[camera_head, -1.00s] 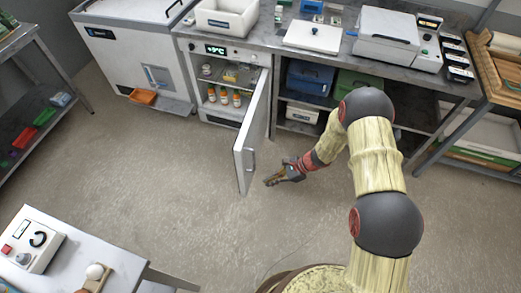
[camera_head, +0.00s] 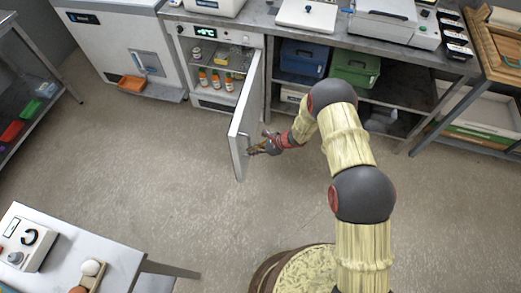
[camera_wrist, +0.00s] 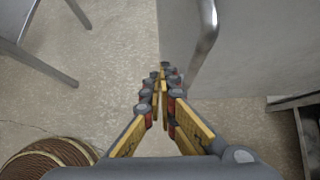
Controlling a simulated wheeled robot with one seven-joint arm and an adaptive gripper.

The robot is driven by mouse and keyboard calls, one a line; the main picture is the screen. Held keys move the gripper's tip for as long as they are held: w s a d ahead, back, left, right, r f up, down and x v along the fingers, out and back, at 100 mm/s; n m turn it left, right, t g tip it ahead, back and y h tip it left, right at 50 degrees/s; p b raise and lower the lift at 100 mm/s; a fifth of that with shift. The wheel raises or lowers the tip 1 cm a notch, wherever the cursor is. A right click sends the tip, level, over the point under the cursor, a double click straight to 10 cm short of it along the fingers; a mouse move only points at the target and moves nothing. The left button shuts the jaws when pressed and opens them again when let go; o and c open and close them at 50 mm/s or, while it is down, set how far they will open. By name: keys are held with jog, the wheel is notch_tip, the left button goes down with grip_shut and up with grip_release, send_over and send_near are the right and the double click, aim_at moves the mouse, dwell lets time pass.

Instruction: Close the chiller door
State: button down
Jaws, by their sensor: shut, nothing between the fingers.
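The chiller (camera_head: 205,98) stands under the counter with its white door (camera_head: 241,128) swung wide open toward the room. Bottles with orange contents (camera_head: 215,80) and small items show on its shelves. My gripper (camera_head: 254,149) is shut and empty, at the door's outer face near its free edge, by the handle. In the wrist view my gripper (camera_wrist: 163,75) points along the door's panel (camera_wrist: 245,50), with the metal bar handle (camera_wrist: 204,45) just right of the fingertips. I cannot tell whether the fingers touch the handle or the door.
Right of the door is an open shelf with a blue bin (camera_head: 303,58) and a green bin (camera_head: 354,68). A side table (camera_head: 60,235) is at lower left. The floor (camera_head: 150,175) is clear.

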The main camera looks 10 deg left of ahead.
aim_at(238, 152)
jog(key=shift+w+a+r, duration=0.1)
jog(key=shift+a+r, duration=0.05)
jog(key=shift+a, duration=0.7)
jog(key=shift+a+r, duration=0.1)
jog(key=shift+a, duration=0.75)
jog(key=shift+a, duration=0.1)
